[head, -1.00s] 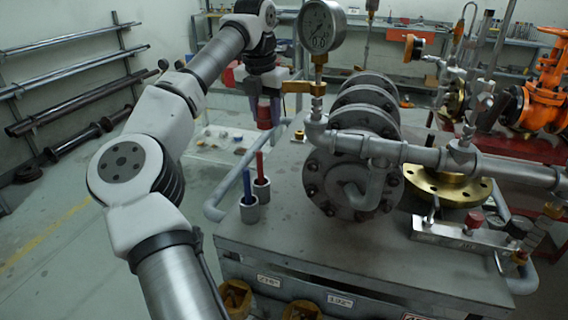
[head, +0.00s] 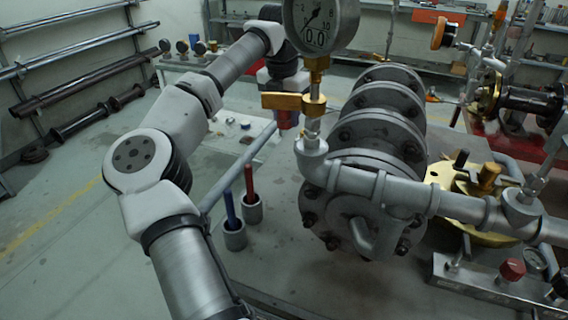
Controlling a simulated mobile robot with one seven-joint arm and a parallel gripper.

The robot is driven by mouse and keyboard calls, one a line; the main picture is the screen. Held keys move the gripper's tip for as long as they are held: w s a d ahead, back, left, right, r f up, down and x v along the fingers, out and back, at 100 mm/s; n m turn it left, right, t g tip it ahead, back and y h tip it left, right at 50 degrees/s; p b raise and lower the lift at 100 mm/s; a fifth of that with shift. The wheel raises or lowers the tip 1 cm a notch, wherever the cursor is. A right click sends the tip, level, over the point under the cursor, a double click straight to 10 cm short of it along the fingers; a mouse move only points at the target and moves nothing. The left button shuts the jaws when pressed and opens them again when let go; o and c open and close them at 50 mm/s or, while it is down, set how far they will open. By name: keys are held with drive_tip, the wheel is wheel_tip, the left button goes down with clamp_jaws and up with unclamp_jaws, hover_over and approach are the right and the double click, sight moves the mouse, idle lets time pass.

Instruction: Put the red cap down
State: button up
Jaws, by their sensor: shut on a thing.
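My gripper (head: 284,88) is in the upper middle of the head view, at the end of my arm, pointing down. It is shut on the red cap (head: 287,119), which hangs below it. The yellow valve lever under the gauge hides part of the gripper and cap. The cap appears to be in the air by the cart's rear left edge, close to the rail; its exact height and distance are hard to tell.
The pressure gauge (head: 320,22) and yellow lever (head: 282,101) stand in front of my gripper. The flanged gate valve (head: 375,165) fills the middle. Two grey cups hold a blue rod (head: 230,205) and red rod (head: 250,180). A red knob (head: 513,269) sits at lower right.

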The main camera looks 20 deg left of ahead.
sight(287, 168)
wheel_tip(287, 168, down, 13)
drive_tip(key=shift+f, duration=0.2)
idle(0.3)
drive_tip(key=shift+f, duration=0.15)
drive_tip(key=o, duration=1)
drive_tip(key=r, duration=0.4)
drive_tip(key=s+r, duration=0.1)
drive_tip(key=r, duration=0.7)
drive_tip(key=shift+s+a+r, duration=0.15)
